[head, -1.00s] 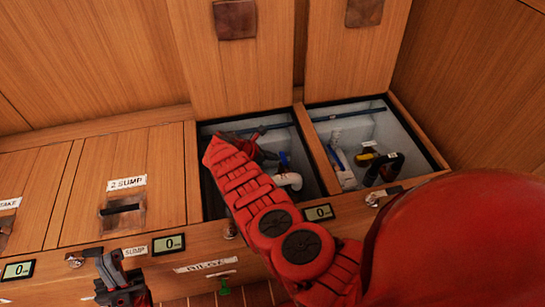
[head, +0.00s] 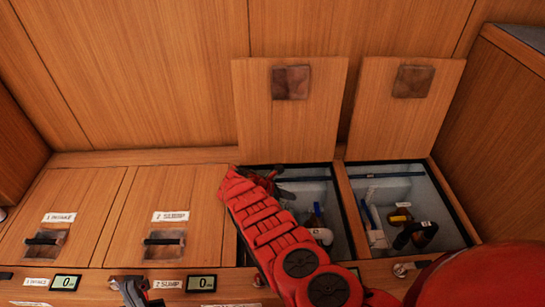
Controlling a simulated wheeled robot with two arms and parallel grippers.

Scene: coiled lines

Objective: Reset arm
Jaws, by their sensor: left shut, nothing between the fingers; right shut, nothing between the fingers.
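My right arm reaches in from the lower right, and its gripper (head: 277,186) is at the back left of the open third compartment (head: 330,235). It is shut and empty, partly hidden behind its own red wrist. My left gripper (head: 133,292) is at the bottom edge, in front of the 2 SUMP hatch (head: 196,195). It is shut and empty, and the frame edge cuts it off.
Two raised lids (head: 288,125) and (head: 402,125) lean back against the wooden wall. The fourth compartment (head: 452,215) is open, with pipes and a yellow-handled valve (head: 398,218) inside. The 1 INTAKE hatch (head: 75,190) is closed. Small displays (head: 201,284) line the front edge.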

